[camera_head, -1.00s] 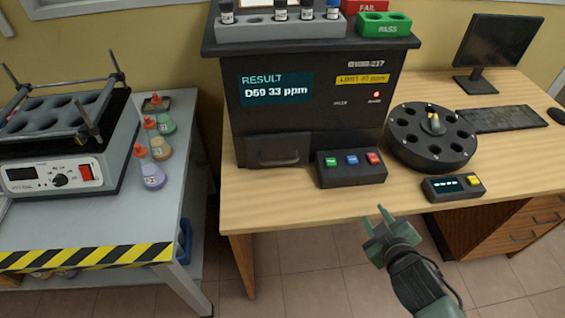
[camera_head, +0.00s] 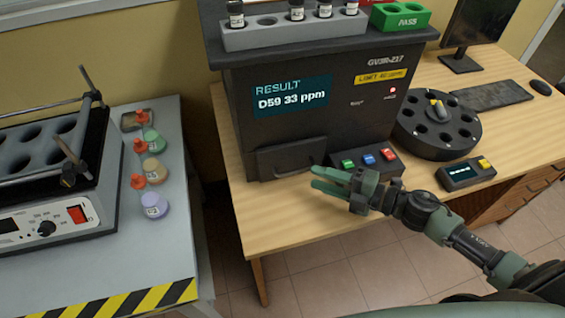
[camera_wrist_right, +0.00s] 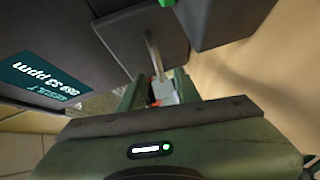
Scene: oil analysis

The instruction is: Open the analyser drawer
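The analyser (camera_head: 330,120) is a black box on the wooden table with a lit result screen. Its drawer (camera_head: 275,160) is at the lower left of the front, appears shut and has a bar handle (camera_head: 290,147). My right gripper (camera_head: 318,181) is just in front of the drawer's right side, its two green fingers apart. In the right wrist view the drawer front (camera_wrist_right: 130,38) is close ahead. The handle (camera_wrist_right: 154,52) points towards the gap between the fingers (camera_wrist_right: 157,95); I cannot tell whether they touch it. My left gripper is out of view.
A button box (camera_head: 365,160) with green, blue and red buttons sits right of the drawer, close to my right gripper. A black carousel (camera_head: 437,140) and a small display unit (camera_head: 466,174) are farther right. A vial rack (camera_head: 285,35) is on top of the analyser.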

